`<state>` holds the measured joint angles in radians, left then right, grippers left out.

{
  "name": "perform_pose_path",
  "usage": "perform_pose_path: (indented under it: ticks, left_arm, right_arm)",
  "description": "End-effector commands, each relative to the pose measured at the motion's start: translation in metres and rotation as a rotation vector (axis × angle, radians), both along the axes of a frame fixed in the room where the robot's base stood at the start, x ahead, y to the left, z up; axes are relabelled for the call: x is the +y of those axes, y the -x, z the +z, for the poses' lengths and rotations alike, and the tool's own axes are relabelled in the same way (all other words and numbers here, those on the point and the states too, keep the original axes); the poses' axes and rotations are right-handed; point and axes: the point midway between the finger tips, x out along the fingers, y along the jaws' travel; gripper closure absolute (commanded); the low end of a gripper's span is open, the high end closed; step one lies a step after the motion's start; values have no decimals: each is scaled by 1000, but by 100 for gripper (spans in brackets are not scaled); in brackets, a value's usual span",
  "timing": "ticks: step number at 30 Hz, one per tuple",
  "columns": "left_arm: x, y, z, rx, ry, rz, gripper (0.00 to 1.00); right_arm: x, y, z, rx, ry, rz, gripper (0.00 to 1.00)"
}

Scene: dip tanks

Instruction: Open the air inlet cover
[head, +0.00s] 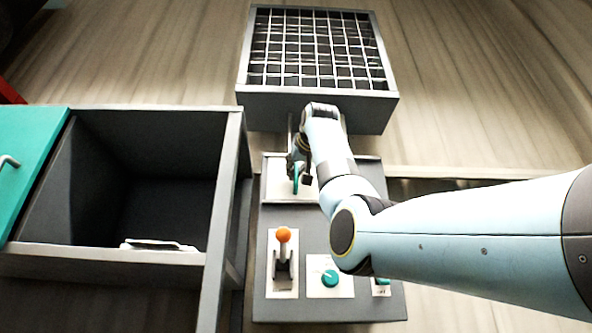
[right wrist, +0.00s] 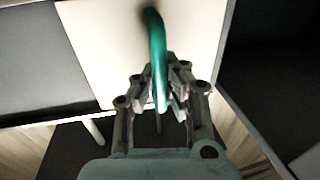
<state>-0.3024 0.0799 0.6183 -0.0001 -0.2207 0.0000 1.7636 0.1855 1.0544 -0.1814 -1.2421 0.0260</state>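A teal handle (head: 296,178) stands up from a white plate (head: 275,180) at the far end of the grey control panel. In the right wrist view the teal handle (right wrist: 158,55) is a curved bar on the pale plate (right wrist: 100,40). My right gripper (head: 301,176) is at this handle, with one finger on each side. In the right wrist view my right gripper (right wrist: 163,92) looks closed on the bar's near end. My left gripper is not in view. I cannot tell for certain which part is the air inlet cover.
A grey box with a grid top (head: 318,95) lies beyond the panel. The panel (head: 330,311) carries an orange-knobbed lever (head: 284,235) and a teal dial (head: 330,278). At left is an open dark tank (head: 228,185) with a teal lid (head: 35,150) at its left.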

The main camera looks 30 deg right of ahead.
Motion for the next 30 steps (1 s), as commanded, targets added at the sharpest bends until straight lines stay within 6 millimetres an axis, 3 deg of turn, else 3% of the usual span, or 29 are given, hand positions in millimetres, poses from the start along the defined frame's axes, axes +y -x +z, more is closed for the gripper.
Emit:
perform_pose_path:
  ticks: [17, 23, 30]
  left_arm:
    - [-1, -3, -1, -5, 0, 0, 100]
    - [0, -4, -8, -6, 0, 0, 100]
    - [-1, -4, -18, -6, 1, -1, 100]
  right_arm:
    - [-2, 1, -1, 2, -2, 0, 100]
    - [-27, 16, -3, 3, -3, -3, 100]
    - [-78, 47, -3, 4, -4, -4, 100]
